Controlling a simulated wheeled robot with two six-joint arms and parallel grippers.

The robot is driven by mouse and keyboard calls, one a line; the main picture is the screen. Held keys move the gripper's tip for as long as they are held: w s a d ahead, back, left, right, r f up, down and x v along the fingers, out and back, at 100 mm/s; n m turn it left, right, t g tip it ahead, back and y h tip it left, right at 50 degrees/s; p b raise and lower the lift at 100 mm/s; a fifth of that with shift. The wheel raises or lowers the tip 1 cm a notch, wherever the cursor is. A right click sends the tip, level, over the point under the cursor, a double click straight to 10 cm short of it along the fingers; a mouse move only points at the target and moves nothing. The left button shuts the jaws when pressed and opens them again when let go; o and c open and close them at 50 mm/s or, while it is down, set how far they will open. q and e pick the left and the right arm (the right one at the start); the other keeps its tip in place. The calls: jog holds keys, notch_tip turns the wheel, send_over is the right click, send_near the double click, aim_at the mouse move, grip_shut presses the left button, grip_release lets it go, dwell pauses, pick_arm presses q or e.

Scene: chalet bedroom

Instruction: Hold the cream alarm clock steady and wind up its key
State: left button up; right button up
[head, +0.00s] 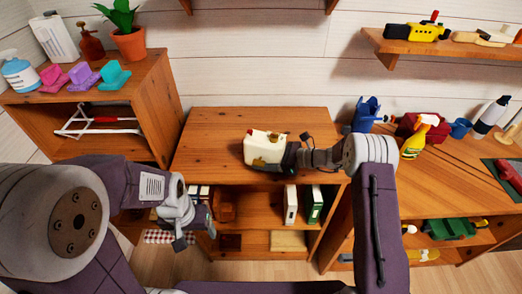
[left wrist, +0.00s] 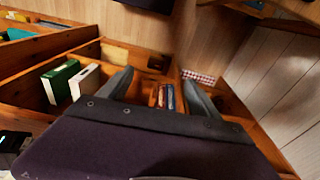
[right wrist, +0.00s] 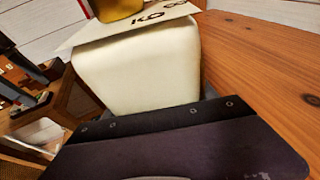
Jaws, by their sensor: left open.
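The cream alarm clock (head: 264,145) is on the middle wooden cabinet top. In the right wrist view its pale body (right wrist: 140,68) fills the space between my right fingers, with a numbered plate and a gold part (right wrist: 118,8) at the upper edge. I cannot make out the winding key. My right gripper (head: 283,158) reaches the clock from the right and appears shut on it; its fingers are mostly hidden. My left gripper (head: 194,238) is open and empty, below and left of the clock, in front of the cabinet; its spread fingers show in the left wrist view (left wrist: 157,78).
The cabinet top (head: 215,150) is bare left of the clock. White and green binders (head: 314,203) stand on the shelf below. A taller left cabinet carries a potted plant (head: 128,40) and bottles. A yellow spray bottle (head: 414,140) and blue item (head: 365,115) stand to the right.

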pick_arm(q)
jog(key=shift+s, duration=0.2)
jog(key=c, duration=0.5)
jog(key=shift+s+r+g, duration=0.2)
jog(key=shift+s+g, duration=0.2)
jog(key=shift+s, duration=0.05)
jog(key=c, duration=0.6)
jog(key=w+r, duration=0.2)
jog(key=shift+w+r, duration=0.25)
jog(key=shift+w, duration=0.05)
grip_shut()
notch_tip(320, 180, up, 19)
jog(key=m+t, duration=0.3)
jog(key=m, duration=0.1)
send_over(263, 163)
jog(key=s+a, duration=0.1)
jog(key=s, duration=0.3)
jog(key=shift+h, duration=0.4)
jog(key=x, duration=0.9)
jog(key=s+x, duration=0.1)
jog(key=x, duration=0.4)
jog(key=shift+a+f, duration=0.3)
jog(key=shift+f, duration=0.05)
